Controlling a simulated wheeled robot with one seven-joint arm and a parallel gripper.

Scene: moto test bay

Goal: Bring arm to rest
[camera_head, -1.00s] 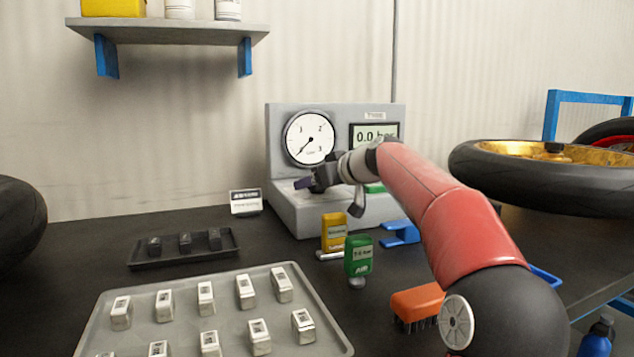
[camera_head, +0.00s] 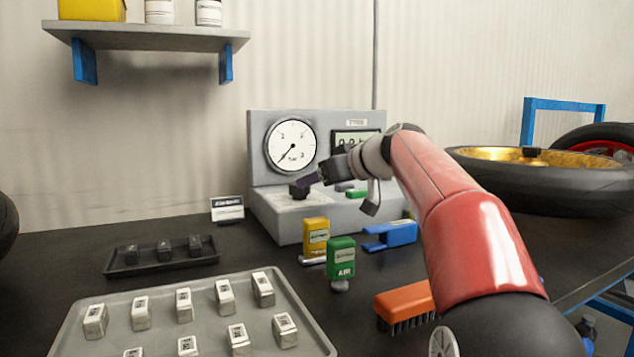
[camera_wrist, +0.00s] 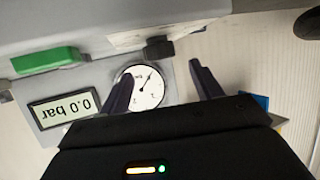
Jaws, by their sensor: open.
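My arm (camera_head: 455,220) reaches from the lower right toward the pressure test stand (camera_head: 265,215). My gripper (camera_head: 307,181) is in front of the stand, below its round gauge (camera_head: 291,145). In the wrist view my gripper (camera_wrist: 158,82) is open, with two dark fingers spread apart and nothing between them that it holds. The gauge (camera_wrist: 147,88) shows behind the fingers there, and the digital display (camera_wrist: 64,108) reads 0.0 bar. In the head view my arm partly covers the display. A dark knob (camera_head: 298,191) sits on the stand near the fingertips.
A grey tray (camera_head: 205,318) with several white blocks lies at the front left. A black tray (camera_head: 160,256) holds dark blocks behind it. A wheel (camera_head: 545,180) is at right.

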